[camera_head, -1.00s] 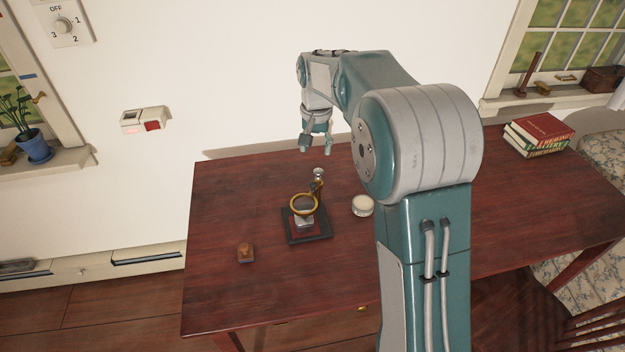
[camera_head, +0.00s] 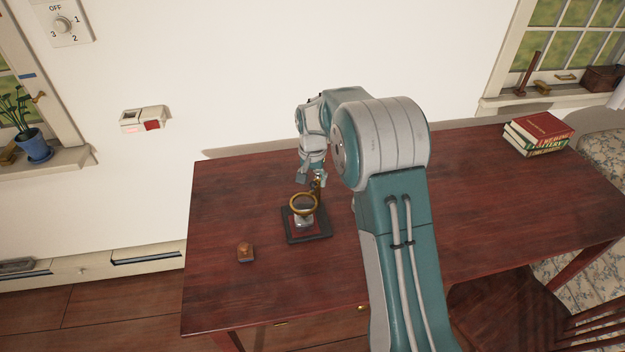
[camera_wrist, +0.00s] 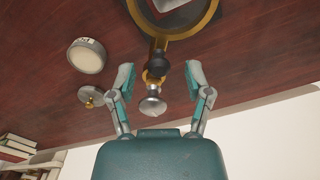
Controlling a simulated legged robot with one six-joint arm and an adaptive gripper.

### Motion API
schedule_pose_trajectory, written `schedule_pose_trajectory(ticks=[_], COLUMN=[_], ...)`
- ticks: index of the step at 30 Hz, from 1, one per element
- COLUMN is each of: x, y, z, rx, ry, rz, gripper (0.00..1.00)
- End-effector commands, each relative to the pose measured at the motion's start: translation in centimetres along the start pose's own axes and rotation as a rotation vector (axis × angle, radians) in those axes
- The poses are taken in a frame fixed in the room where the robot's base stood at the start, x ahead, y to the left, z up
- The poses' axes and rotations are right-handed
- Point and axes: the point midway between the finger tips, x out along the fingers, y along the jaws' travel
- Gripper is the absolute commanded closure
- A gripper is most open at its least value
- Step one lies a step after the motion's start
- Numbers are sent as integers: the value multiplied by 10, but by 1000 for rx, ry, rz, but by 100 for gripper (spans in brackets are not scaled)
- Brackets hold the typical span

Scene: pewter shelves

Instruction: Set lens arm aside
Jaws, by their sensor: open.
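The lens arm (camera_head: 304,204) is a brass-ringed magnifier on a dark joint, standing over a black square base (camera_head: 310,235) with a red top. In the wrist view the brass ring (camera_wrist: 207,22) is at the top, and its dark joint and silver knob (camera_wrist: 152,106) point down toward me. My gripper (camera_head: 309,181) is at the far end of the lens arm, just above the table. In the wrist view my open gripper (camera_wrist: 157,88) has one finger on each side of the joint and knob. I cannot tell whether the fingers touch it.
A small wooden stamp (camera_head: 246,253) lies left of the base. In the wrist view a round pale-topped tin (camera_wrist: 86,56) and a small silver disc with a brass knob (camera_wrist: 91,97) sit left of my fingers. Books (camera_head: 538,134) are stacked at the table's far right. The table's front left is clear.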

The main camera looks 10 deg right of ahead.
Motion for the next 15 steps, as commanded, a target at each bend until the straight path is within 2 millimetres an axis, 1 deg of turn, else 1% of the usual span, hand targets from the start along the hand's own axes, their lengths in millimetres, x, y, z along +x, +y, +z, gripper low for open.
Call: schedule_pose_trajectory(ticks=[3,8,9,11,12,13,14,15], x=[3,3,3,3,3,3,3,3], y=[0,0,0,0,0,0,0,0], z=[0,0,0,0,0,0,0,0], rx=[0,0,0,0,0,0,0,0], ry=[0,0,0,0,0,0,0,0], rz=[0,0,0,0,0,0,0,0], gripper=[35,35,40,66,84,98,100,100])
